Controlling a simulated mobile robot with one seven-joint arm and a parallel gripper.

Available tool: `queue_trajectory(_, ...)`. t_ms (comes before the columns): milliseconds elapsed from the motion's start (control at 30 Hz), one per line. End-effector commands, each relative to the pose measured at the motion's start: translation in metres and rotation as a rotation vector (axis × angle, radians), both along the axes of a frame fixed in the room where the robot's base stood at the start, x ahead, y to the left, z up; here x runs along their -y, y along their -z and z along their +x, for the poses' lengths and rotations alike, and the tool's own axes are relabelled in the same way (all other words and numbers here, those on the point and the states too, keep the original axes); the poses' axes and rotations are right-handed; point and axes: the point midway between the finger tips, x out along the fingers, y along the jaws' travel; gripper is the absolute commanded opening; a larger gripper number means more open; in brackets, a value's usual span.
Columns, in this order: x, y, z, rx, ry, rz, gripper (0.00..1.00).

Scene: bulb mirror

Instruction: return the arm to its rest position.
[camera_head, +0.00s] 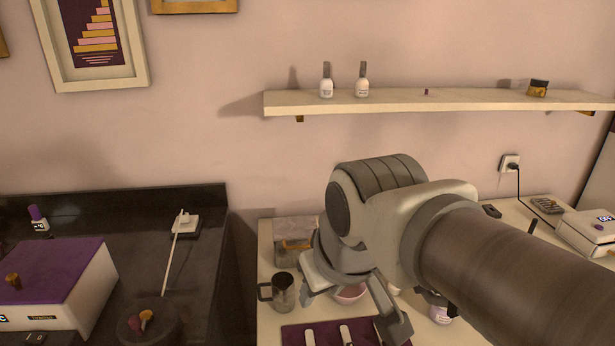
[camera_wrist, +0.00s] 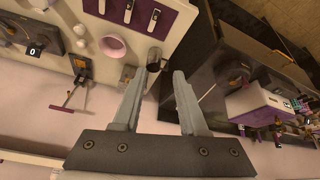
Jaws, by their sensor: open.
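My arm reaches in from the lower right of the head view, and my gripper (camera_head: 352,312) hangs over the light table in front of the wall. In the wrist view my gripper (camera_wrist: 160,76) shows two grey fingers spread apart with nothing between them. In the head view a grey metal mug (camera_head: 283,293) stands on the table just left of the gripper. A pink bowl (camera_head: 350,294) shows partly behind the fingers, and also in the wrist view (camera_wrist: 113,46). The arm hides part of the table.
A wall shelf (camera_head: 440,101) with small bottles runs above the arm. A purple tray (camera_head: 298,335) with tools lies at the table's front. A purple-topped box (camera_head: 60,268) stands on the dark counter at left. A white device (camera_head: 588,232) sits at right.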

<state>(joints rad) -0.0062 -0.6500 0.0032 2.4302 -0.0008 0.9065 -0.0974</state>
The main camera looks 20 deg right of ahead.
Motion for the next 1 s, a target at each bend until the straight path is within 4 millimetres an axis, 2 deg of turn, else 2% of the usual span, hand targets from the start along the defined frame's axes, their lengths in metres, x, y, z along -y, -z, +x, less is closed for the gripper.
queue_trajectory(100,0.002,0.004,-0.015,0.027,0.064,0.03,0.42)
queue_trajectory(200,0.002,0.006,-0.021,0.036,0.091,0.044,0.42)
queue_trajectory(567,0.002,0.004,-0.022,0.037,0.097,0.048,0.42)
queue_trajectory(667,0.002,-0.006,-0.021,0.037,0.097,0.048,0.42)
queue_trajectory(900,0.002,-0.044,-0.021,0.037,0.096,0.047,0.42)
queue_trajectory(1000,0.002,-0.047,-0.021,0.037,0.096,0.047,0.42)
